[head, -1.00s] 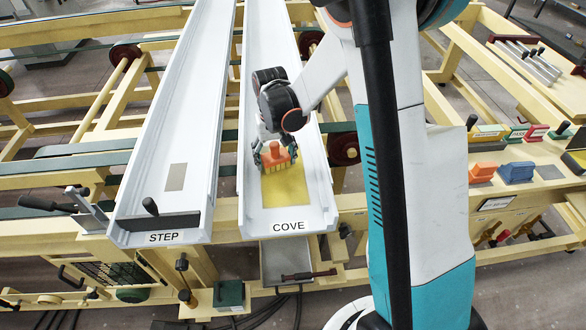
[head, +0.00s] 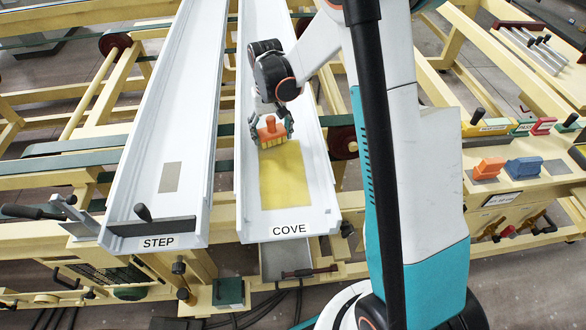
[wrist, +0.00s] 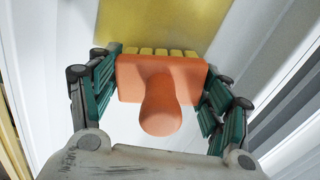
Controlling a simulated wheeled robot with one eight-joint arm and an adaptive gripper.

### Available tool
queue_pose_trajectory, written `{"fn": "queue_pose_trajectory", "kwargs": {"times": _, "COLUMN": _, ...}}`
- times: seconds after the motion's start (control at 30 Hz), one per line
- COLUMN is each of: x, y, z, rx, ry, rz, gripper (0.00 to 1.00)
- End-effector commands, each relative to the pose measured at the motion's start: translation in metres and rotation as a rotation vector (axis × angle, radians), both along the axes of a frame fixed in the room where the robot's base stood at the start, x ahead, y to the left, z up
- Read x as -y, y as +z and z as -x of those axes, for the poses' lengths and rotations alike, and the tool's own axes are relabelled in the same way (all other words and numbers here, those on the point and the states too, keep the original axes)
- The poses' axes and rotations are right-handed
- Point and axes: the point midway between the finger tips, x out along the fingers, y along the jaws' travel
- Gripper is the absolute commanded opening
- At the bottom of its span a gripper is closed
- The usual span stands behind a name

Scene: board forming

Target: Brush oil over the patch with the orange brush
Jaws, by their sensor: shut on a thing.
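The orange brush (head: 271,130) is held in my gripper (head: 271,127) over the COVE channel (head: 250,215). My gripper is shut on the brush, with a finger at each side of its orange block in the wrist view (wrist: 160,80). The brush's yellow bristles (wrist: 160,52) point toward the yellow patch (head: 285,180). The patch is a shiny yellow rectangle on the channel floor, and it also shows in the wrist view (wrist: 165,22). The brush is at the patch's far edge; I cannot tell whether the bristles touch it.
The STEP channel (head: 150,205) runs alongside on the left, with a small grey-beige patch (head: 170,177) and a dark bar across its near end. Orange and blue blocks (head: 524,167) sit on the right bench. The COVE channel's raised side walls flank my gripper.

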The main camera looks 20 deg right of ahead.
Motion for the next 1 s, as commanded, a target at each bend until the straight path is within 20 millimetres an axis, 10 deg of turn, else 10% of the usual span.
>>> {"fn": "queue_pose_trajectory", "kwargs": {"times": 0.6, "x": 0.001, "y": 0.066, "z": -0.004, "rx": 0.000, "ry": 0.002, "rz": 0.000, "gripper": 0.49}}
{"fn": "queue_pose_trajectory", "kwargs": {"times": 1.0, "x": 0.002, "y": 0.073, "z": -0.004, "rx": 0.000, "ry": 0.002, "rz": 0.000, "gripper": 0.49}}
